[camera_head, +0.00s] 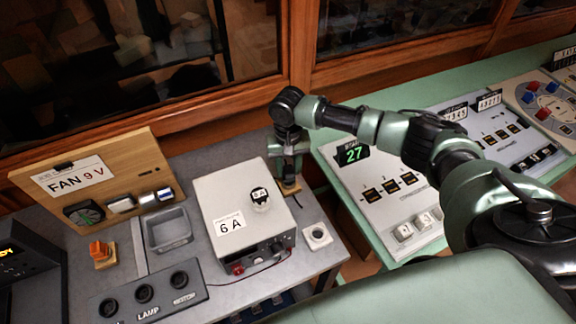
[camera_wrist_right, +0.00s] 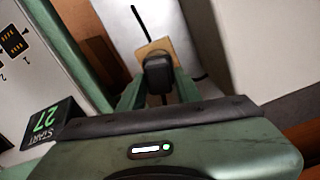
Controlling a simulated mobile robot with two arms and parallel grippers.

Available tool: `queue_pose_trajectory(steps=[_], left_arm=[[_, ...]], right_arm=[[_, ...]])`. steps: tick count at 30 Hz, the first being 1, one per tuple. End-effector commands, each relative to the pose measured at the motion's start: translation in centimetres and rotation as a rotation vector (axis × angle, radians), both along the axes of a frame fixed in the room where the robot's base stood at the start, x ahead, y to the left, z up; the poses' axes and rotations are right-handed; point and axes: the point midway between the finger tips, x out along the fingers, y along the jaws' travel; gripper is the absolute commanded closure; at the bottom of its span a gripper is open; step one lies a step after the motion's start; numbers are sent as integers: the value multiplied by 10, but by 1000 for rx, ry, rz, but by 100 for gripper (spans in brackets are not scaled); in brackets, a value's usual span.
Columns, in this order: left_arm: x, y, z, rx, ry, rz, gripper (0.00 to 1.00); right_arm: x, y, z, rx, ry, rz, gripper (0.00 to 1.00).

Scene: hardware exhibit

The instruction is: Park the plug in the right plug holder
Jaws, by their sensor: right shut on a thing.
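My right gripper (camera_head: 288,168) points down behind the grey power box, at the back right of the grey table. In the right wrist view its fingers (camera_wrist_right: 158,92) are shut on a black plug (camera_wrist_right: 158,72). A black cord (camera_wrist_right: 139,22) shows beyond the plug. A small wooden block (camera_head: 291,188) lies right under the fingertips; its pale top (camera_wrist_right: 152,48) also shows in the wrist view. It looks like a plug holder, but I cannot tell whether the plug touches it or sits in it. My left gripper is not in view.
The grey power box (camera_head: 240,212) marked 6 A stands close left of the gripper. A white square socket (camera_head: 317,236) is in front. An orange piece on a wooden base (camera_head: 102,252), a tray (camera_head: 168,230) and the FAN board (camera_head: 95,180) are left. A green table (camera_head: 440,110) is right.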

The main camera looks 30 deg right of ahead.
Motion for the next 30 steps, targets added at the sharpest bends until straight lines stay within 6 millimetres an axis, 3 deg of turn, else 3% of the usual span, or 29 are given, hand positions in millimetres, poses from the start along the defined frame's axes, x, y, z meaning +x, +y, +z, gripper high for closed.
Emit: queue_pose_trajectory(steps=[30], left_arm=[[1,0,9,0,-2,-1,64]], right_arm=[[0,0,-2,1,0,0,100]])
